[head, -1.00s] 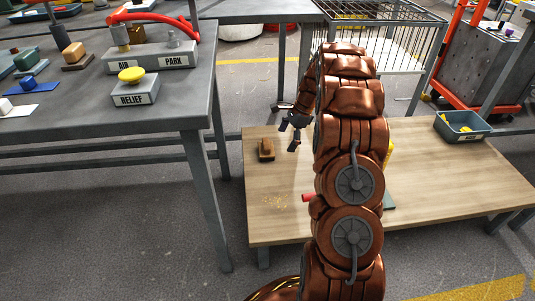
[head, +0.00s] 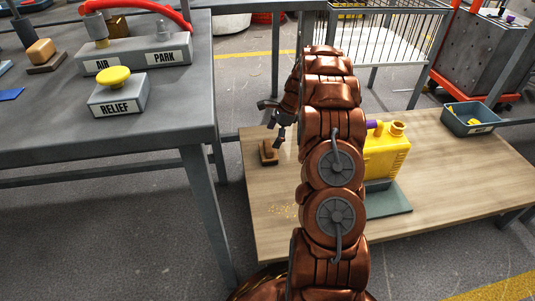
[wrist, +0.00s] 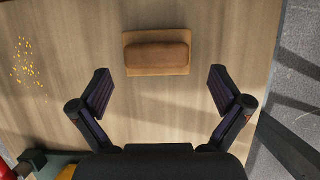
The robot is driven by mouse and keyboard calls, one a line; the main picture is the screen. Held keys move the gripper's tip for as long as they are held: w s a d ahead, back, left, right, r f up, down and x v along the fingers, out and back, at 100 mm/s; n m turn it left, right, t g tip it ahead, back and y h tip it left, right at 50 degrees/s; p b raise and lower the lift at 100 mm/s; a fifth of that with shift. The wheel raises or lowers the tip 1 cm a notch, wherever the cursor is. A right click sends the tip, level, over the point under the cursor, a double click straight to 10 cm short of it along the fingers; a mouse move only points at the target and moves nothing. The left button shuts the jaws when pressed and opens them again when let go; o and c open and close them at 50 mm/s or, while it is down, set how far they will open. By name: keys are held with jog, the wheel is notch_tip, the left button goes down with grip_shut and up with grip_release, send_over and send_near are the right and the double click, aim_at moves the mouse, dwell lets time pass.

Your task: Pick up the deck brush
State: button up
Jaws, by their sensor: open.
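The deck brush (head: 268,153), a small brown block with a raised rounded grip, lies on the low wooden table near its left edge. In the wrist view the brush (wrist: 157,54) lies ahead of my fingertips, centred between them sideways. My gripper (wrist: 158,88) is open and empty, its two dark fingers spread wider than the brush. In the head view my gripper (head: 270,123) hangs just above the brush and slightly behind it. I cannot tell the exact height gap.
A yellow jerry can (head: 386,152) stands on a green mat (head: 388,201) right of my arm. Yellow crumbs (head: 284,211) lie at the table's front left. A teal bin (head: 470,119) sits at the far right. The grey workbench (head: 150,125) is close on the left.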

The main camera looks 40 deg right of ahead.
aim_at(269, 145)
jog(key=b+x, duration=0.1)
jog(key=x, duration=0.1)
jog(key=b+x, duration=0.1)
jog(key=x, duration=0.2)
jog(key=shift+s+b, duration=0.2)
jog(key=shift+b, duration=0.15)
jog(key=shift+r, duration=0.1)
jog(key=shift+c, duration=0.2)
jog(key=c, duration=1)
